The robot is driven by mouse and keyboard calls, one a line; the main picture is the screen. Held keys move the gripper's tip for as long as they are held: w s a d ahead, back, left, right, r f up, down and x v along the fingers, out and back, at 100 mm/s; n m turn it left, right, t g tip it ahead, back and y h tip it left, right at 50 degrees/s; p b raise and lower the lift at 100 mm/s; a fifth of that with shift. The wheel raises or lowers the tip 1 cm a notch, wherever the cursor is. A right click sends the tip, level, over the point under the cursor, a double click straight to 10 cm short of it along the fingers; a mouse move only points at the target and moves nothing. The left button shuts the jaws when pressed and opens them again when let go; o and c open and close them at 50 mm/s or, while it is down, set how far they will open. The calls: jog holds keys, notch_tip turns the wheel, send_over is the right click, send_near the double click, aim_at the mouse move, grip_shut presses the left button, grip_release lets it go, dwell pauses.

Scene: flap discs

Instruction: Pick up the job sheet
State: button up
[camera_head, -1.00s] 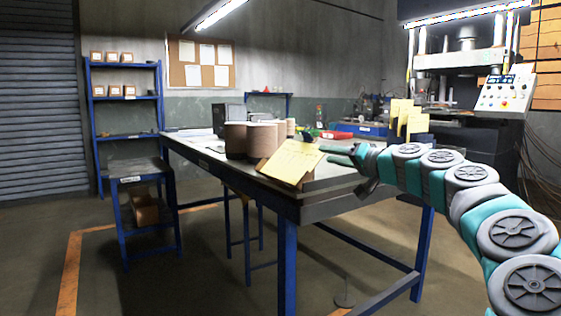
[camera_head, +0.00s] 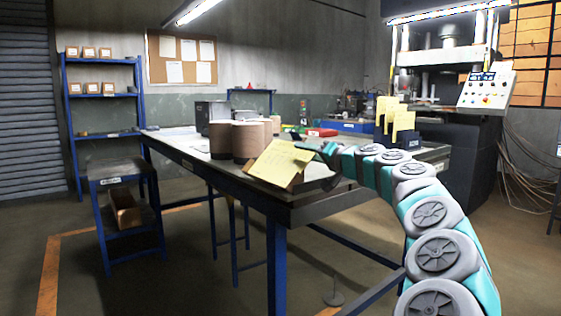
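A yellow job sheet (camera_head: 281,161) leans tilted on a brown stand at the near corner of the workbench (camera_head: 300,211). My gripper (camera_head: 314,149) reaches in from the right, and its fingertips are at the upper right edge of the sheet. It is small and seen from the side, so I cannot tell whether the fingers are open, closed on the sheet, or just beside it. More yellow sheets (camera_head: 403,122) stand upright in a dark rack (camera_head: 409,140) farther right on the bench.
Brown cylinders (camera_head: 222,139) stand behind the sheet. A low blue-framed side table (camera_head: 114,170) and a blue shelf (camera_head: 101,101) are at left. A press with a control panel (camera_head: 487,90) stands at back right. Open floor lies front left.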

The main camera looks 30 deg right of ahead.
jog(key=shift+w, duration=0.35)
grip_shut()
